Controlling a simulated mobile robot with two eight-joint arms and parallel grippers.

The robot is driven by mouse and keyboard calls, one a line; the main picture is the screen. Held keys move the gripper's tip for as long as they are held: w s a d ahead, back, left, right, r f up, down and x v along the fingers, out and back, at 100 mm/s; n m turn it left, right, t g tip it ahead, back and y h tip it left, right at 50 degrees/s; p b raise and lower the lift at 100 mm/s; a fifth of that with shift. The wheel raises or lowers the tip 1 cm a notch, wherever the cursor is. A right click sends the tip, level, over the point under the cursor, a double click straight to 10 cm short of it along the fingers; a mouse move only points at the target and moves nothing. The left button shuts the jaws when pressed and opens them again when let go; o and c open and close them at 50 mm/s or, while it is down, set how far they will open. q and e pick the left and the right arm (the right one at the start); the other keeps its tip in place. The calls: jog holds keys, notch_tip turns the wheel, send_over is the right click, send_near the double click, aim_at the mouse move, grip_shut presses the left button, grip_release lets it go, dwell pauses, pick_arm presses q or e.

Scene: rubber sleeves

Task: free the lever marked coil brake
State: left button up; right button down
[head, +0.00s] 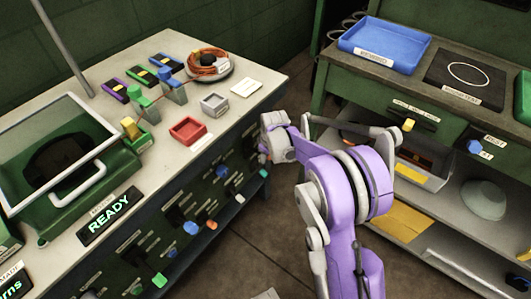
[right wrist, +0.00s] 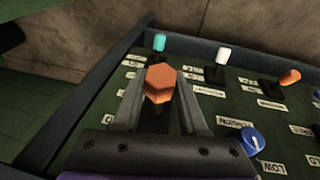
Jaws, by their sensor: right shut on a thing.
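The green lever panel is on the console's front, and it also shows in the right wrist view (right wrist: 205,110). My right gripper (head: 266,152) is at the panel's upper right end in the head view. In the right wrist view its fingers (right wrist: 160,100) are shut on an orange hexagonal knob (right wrist: 160,82). What lies under the knob is mostly hidden by the fingers. A teal-tipped lever (right wrist: 159,42), a white-tipped lever (right wrist: 223,55) and another orange-tipped lever (right wrist: 289,77) stand beyond it. I cannot read which label says coil brake. My left gripper is not in view.
A blue knob (right wrist: 252,139) sits close right of the gripper. On the console top are a red tray (head: 187,131), a grey tray (head: 214,104) and a READY sign (head: 109,217). A bench with a blue tray (head: 385,45) stands right, across open floor (head: 245,245).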

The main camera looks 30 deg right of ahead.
notch_tip(320, 180, down, 7)
jog(key=t+y+b, duration=0.3)
jog(key=t+b, duration=0.2)
jog(key=t, duration=0.3)
jog(key=shift+w+m+t, duration=0.4)
jog(key=shift+a, duration=0.15)
jog(key=shift+c, duration=2.2)
grip_release()
